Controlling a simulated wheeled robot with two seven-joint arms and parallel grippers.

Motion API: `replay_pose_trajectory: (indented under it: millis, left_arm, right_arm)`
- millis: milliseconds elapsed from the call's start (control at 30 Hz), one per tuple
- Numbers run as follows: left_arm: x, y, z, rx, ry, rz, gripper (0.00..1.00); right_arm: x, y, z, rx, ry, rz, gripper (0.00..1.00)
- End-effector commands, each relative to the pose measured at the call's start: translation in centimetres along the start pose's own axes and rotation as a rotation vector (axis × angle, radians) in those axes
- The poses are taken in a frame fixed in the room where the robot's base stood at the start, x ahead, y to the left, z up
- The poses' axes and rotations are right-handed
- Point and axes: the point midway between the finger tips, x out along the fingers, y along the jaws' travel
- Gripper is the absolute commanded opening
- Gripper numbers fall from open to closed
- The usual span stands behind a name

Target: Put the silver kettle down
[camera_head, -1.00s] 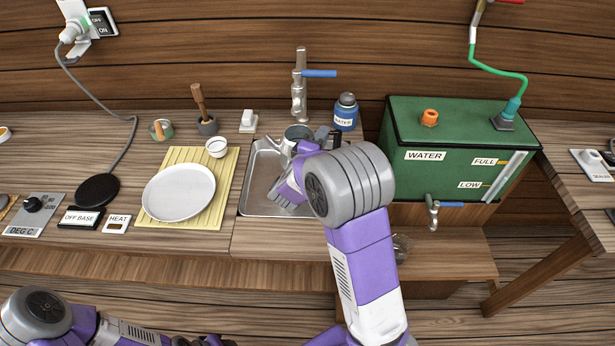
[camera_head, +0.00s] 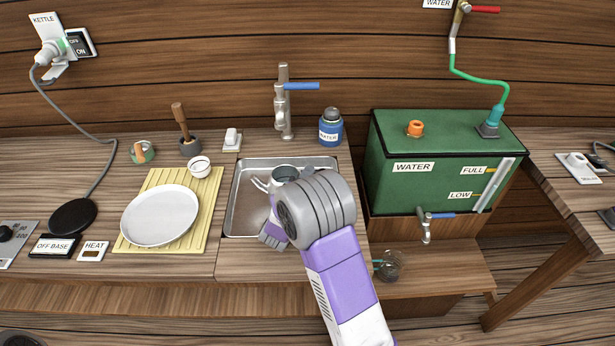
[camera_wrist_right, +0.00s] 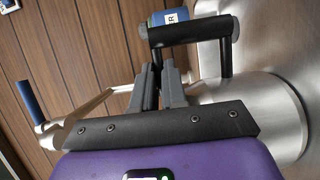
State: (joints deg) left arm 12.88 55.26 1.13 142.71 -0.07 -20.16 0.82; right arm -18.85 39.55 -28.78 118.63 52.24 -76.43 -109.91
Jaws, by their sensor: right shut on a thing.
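The silver kettle (camera_head: 285,174) shows its open round top and spout over the metal sink (camera_head: 240,205), below the tap (camera_head: 284,105). My right wrist hides most of it in the head view. In the right wrist view its shiny body (camera_wrist_right: 265,105) and black handle (camera_wrist_right: 187,30) fill the upper right. My right gripper (camera_wrist_right: 160,75) is shut on the handle. I cannot tell whether the kettle's bottom touches the sink. The black round kettle base (camera_head: 73,216) lies at the left of the counter, empty. My left gripper is out of view.
A white plate (camera_head: 160,215) lies on a yellow slatted mat (camera_head: 205,200) left of the sink. A small white bowl (camera_head: 199,166), a mortar (camera_head: 190,146) and a blue bottle (camera_head: 330,130) stand behind. A green water tank (camera_head: 430,150) is at right.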

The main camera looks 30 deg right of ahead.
Motion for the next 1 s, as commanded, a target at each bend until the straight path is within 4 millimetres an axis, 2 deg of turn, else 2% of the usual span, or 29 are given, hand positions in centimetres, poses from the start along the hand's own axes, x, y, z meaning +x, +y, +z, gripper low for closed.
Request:
replay_pose_trajectory:
  millis: [33, 67, 200, 233, 567, 767, 1000]
  left_arm:
    - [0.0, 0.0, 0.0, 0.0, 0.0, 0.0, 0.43]
    - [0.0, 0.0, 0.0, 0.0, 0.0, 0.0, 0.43]
    - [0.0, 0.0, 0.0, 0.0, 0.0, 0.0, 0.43]
    - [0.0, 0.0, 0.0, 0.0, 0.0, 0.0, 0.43]
    - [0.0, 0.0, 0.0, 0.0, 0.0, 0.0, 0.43]
    - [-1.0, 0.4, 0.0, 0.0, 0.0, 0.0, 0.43]
    - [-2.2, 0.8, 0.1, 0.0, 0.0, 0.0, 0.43]
  right_arm:
    - [0.0, -0.1, 0.0, 0.002, 0.0, 0.004, 0.0]
    - [0.0, -0.2, 0.0, -0.001, 0.0, 0.0, 0.13]
    - [0.0, -0.2, 0.0, 0.0, 0.0, 0.0, 0.35]
    - [0.0, -0.2, 0.0, 0.0, 0.0, 0.0, 0.37]
    - [0.0, 0.2, 0.0, 0.0, -0.001, 0.0, 0.37]
    - [-3.1, 0.3, -0.1, -0.004, 0.004, -0.002, 0.37]
    - [-8.3, 0.3, -0.1, -0.003, 0.004, -0.001, 0.37]
